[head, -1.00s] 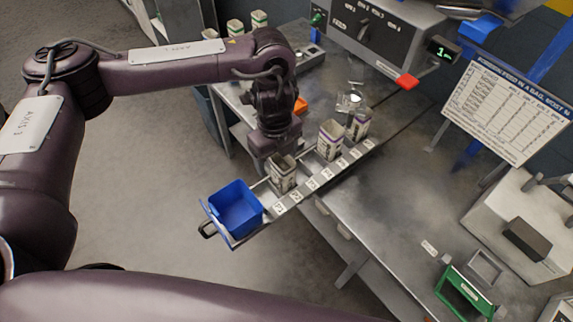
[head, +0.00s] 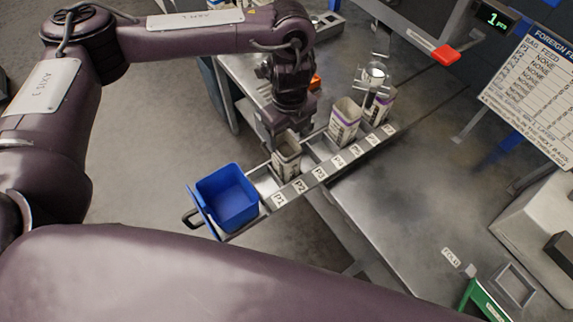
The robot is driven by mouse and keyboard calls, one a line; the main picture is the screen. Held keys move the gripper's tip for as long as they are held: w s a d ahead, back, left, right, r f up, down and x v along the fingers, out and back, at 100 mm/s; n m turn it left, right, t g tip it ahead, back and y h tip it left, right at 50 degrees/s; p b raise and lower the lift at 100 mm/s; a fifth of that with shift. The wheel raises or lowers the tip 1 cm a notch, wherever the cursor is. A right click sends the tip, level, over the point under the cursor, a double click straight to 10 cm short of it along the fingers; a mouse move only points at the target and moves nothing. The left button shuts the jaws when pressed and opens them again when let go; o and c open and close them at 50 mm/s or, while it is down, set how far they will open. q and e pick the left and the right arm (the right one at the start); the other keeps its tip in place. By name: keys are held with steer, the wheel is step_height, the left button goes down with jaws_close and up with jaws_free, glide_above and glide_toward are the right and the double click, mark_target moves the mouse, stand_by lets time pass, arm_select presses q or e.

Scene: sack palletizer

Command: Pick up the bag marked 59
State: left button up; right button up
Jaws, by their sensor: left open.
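Several small open-topped bags stand upright in a slotted rail with labels P1, P2 and so on. One bag (head: 286,158) stands near P2, directly under my left gripper. Two more stand farther along the rail: a bag with a purple band (head: 345,122) and another bag (head: 378,105) behind it. I cannot read a number 59 on any of them. My left gripper (head: 279,140) points down at the top of the bag near P2 and is open. Its fingertips are mostly hidden, so I cannot tell whether they touch the bag. My right gripper is not in view.
A blue bin (head: 227,196) sits at the rail's near left end. A metal clamp-like fixture (head: 373,75) stands by the farther bags. A red block (head: 446,54) juts from the machine above. A green-framed item (head: 483,300) lies at lower right. The steel table's middle is clear.

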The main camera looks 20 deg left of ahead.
mark_target(286, 153)
arm_select(q)
steer(key=f, duration=0.4)
steer(key=s+f, duration=0.1)
steer(key=f, duration=0.2)
steer(key=shift+a, duration=0.25)
steer(key=shift+w+f, duration=0.1)
steer(key=shift+f, duration=0.35)
steer(key=c, duration=1.4)
steer(key=shift+r, duration=0.1)
steer(key=shift+c, duration=0.6)
